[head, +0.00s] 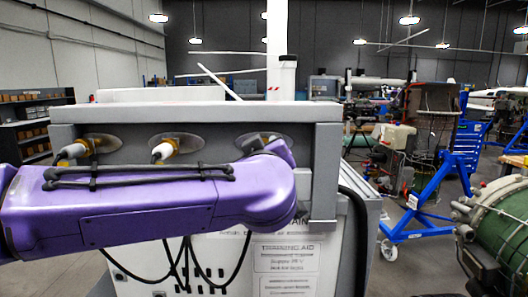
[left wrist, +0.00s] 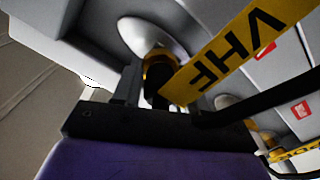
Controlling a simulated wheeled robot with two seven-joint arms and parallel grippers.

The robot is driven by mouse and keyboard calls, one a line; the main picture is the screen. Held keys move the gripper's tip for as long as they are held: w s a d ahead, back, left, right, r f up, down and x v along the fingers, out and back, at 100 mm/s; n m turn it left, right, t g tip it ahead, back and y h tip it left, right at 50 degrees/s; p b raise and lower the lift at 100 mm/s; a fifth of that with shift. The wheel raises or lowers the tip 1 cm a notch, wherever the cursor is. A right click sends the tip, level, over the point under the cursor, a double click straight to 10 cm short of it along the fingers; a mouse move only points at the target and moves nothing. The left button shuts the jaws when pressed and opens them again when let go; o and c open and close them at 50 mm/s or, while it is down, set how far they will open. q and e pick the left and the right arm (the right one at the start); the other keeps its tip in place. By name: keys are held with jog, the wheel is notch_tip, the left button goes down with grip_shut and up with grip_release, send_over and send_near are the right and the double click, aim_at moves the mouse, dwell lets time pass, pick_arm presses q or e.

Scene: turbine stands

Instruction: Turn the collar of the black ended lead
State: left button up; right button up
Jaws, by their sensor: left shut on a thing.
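Three leads plug into oval plates on the grey panel in the head view. The right lead (head: 268,138) is mostly hidden by my left gripper (head: 254,145). In the left wrist view my left gripper (left wrist: 147,90) is shut on a gold collar (left wrist: 158,68) by a pale oval plate; the lead's end there looks black. A yellow VHF tag (left wrist: 240,50) hangs across it and hides part of the jaws. My right gripper is out of view.
The grey panel frame (head: 327,165) stands right of my left wrist. Black cables (head: 205,265) hang below my arm. A second lead and yellow tag (left wrist: 300,150) lie close by in the left wrist view. A blue stand (head: 420,215) is farther right.

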pick_arm(q)
jog(key=n+b, duration=0.1)
jog(key=n, duration=0.3)
jog(key=shift+f+n, duration=0.15)
jog(key=shift+n, duration=0.25)
jog(key=shift+n+b, duration=1.15)
jog(key=shift+n, duration=1.05)
jog(key=o, duration=1.1)
